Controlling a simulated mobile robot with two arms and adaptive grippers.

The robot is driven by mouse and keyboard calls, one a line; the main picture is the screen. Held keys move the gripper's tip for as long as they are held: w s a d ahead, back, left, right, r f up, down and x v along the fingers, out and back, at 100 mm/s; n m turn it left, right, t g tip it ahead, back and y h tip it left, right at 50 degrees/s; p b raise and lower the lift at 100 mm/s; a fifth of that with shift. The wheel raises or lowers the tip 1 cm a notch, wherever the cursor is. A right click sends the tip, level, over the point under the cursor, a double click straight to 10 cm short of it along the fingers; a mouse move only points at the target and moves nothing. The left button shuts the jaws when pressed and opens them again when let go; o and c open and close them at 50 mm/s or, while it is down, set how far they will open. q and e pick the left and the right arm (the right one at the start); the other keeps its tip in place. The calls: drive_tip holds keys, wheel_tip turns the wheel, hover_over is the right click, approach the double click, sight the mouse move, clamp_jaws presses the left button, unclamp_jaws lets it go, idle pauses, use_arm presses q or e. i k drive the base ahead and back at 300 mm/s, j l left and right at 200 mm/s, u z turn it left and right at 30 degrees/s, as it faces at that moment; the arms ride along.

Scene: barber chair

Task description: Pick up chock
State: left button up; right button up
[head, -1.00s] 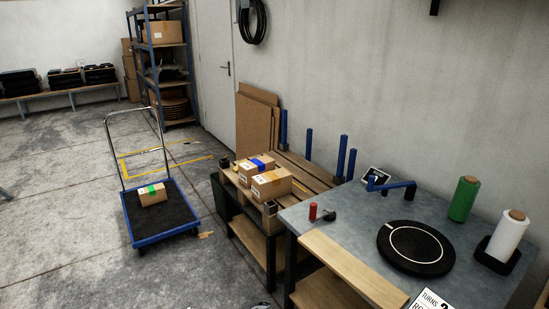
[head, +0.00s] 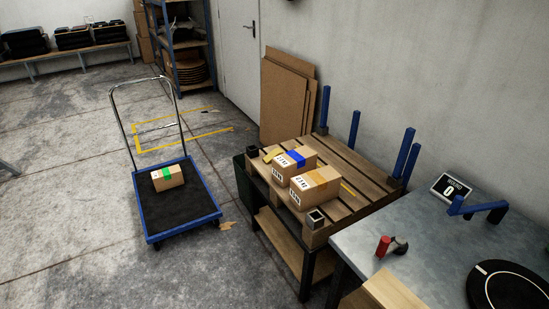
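A small flat tan piece (head: 227,225) lies on the floor just right of the cart's near right corner; it may be the chock, but it is too small to be sure. The blue-framed platform cart (head: 152,240) with a dark deck stands left of it, its chrome handle at the far end. A carton with green tape (head: 168,178) sits on the deck. A small yellow piece (head: 272,155) lies by the carton with blue tape (head: 291,165) on the pallet rack; I cannot tell what it is. Neither of my grippers is in view.
A slatted wooden pallet table (head: 345,205) holds the blue-taped carton and an orange-taped carton (head: 315,187). The floor around the cart is mostly clear.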

sight(266, 159)
drive_tip(key=i+j+z, duration=0.15)
drive_tip(key=z, duration=0.8)
drive_tip(key=i+j+z, duration=0.25)
drive_tip(key=j+z, duration=0.2)
drive_tip(key=j, duration=0.65)
drive_tip(key=j+z, duration=0.5)
drive_tip(key=j, duration=0.6)
drive_tip(key=i+j, duration=0.05)
